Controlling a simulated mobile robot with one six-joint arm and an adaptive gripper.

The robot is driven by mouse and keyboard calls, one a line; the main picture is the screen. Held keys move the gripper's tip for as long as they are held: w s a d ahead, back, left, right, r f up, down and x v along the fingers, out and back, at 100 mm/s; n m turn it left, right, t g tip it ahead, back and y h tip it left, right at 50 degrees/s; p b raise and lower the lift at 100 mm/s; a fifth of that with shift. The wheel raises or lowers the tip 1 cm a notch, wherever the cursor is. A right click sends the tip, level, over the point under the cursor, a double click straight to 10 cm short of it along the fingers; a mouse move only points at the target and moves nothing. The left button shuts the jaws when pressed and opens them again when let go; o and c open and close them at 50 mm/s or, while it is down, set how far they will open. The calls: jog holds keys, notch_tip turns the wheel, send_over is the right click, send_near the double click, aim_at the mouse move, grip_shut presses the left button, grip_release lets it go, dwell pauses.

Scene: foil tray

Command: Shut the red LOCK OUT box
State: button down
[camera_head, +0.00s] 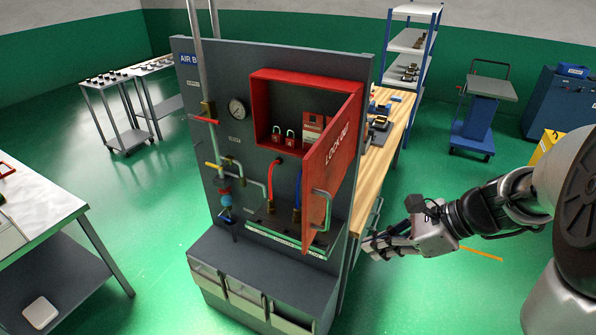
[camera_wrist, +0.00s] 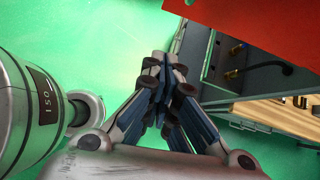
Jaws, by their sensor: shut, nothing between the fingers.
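The red LOCK OUT box (camera_head: 262,108) is mounted on the upper part of a grey panel. Its door (camera_head: 331,155) is hinged on the right side and stands wide open, swung out toward the camera. A light-coloured bar handle (camera_head: 322,209) is on the door's lower part. Red padlocks (camera_head: 284,138) and a card show inside the box. In the wrist view my gripper's fingertips (camera_wrist: 165,62) are together, with the red door (camera_wrist: 260,25) at the upper right.
The grey panel (camera_head: 205,75) carries a gauge (camera_head: 237,109), pipes and valves, and a drawer base (camera_head: 262,262) juts out below. A wooden bench (camera_head: 378,160) stands behind the panel at right.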

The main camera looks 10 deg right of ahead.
jog(key=w+a+f+m, duration=0.1)
jog(key=w+a+f, duration=0.5)
jog(key=w+a, duration=0.1)
jog(key=shift+a+f+b, duration=0.4)
jog(key=shift+a+b, duration=0.05)
jog(key=shift+a, duration=0.35)
